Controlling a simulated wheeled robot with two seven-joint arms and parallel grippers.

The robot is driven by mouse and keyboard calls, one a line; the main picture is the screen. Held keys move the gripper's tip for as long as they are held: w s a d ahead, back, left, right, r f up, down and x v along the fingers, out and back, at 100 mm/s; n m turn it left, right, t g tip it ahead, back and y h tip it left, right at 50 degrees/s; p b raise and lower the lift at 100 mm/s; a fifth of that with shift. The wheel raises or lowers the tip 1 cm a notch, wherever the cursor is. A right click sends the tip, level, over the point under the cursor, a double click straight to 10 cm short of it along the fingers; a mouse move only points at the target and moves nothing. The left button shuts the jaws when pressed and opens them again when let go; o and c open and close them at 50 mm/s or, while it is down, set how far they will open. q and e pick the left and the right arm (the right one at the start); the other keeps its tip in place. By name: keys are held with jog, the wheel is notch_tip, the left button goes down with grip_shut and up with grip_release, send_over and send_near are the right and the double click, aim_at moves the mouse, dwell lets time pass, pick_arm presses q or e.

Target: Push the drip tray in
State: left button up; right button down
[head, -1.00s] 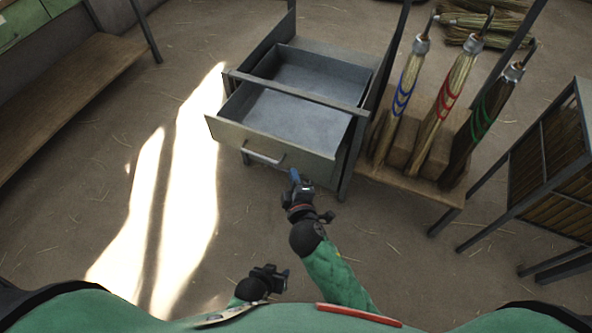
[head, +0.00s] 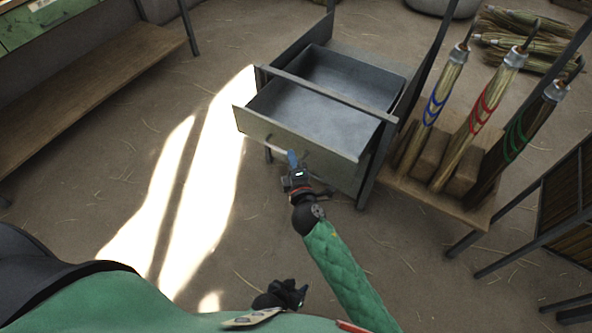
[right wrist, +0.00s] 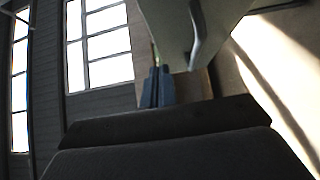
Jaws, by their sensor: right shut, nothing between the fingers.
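The drip tray (head: 305,108) is a grey metal drawer, partly pulled out of its metal frame (head: 366,190). Its front panel (head: 335,154) faces me, with a bar handle partly hidden by my right gripper. My right gripper (head: 291,155) is shut and empty, its blue fingers at the front panel beside the handle. I cannot tell whether they touch. In the right wrist view the shut fingers (right wrist: 158,88) are left of a pale panel (right wrist: 190,30) with a handle-like bar. My left gripper (head: 284,294) hangs low near my body, away from the tray; its jaw state is unclear.
Brooms with blue, red and green bands stand on a wooden rack (head: 440,200) right of the tray. A dark metal rack (head: 550,200) is at the far right, a wooden bench (head: 90,100) at the left. The floor before the tray is clear.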

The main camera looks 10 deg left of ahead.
aim_at(296, 136)
jog(key=w, duration=0.5)
jog(key=shift+w+d, duration=0.1)
jog(key=shift+d, duration=0.2)
jog(key=shift+w, duration=0.1)
